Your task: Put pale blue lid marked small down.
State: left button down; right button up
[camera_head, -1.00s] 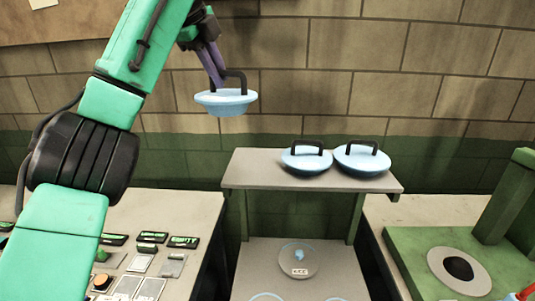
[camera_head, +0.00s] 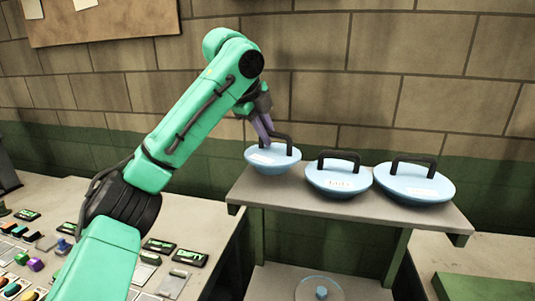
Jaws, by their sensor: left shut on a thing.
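The pale blue lid (camera_head: 262,160), the smallest of three, has a black handle and a pale label too small to read. My left gripper (camera_head: 268,137) is shut on its handle from above. The lid is level at the left end of the raised grey shelf (camera_head: 300,205); I cannot tell whether it touches the shelf. Two larger pale blue lids, a middle one (camera_head: 338,183) and a right one (camera_head: 415,185), rest on the shelf to its right. My right gripper is not in view.
A lower shelf (camera_head: 365,290) holds a clear round disc (camera_head: 320,288). A side table (camera_head: 190,225) at left carries small coloured parts and labelled plates. A brick wall (camera_head: 390,70) stands behind. A green base (camera_head: 490,287) is at lower right.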

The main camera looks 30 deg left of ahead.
aim_at(268, 149)
pick_arm(q)
jog(key=f, duration=0.3)
jog(key=shift+s, duration=0.5)
jog(key=c, duration=1.2)
grip_release()
jog(key=shift+w+f, duration=0.1)
jog(key=o, duration=0.3)
jog(key=shift+w, duration=0.1)
jog(key=shift+o, duration=0.2)
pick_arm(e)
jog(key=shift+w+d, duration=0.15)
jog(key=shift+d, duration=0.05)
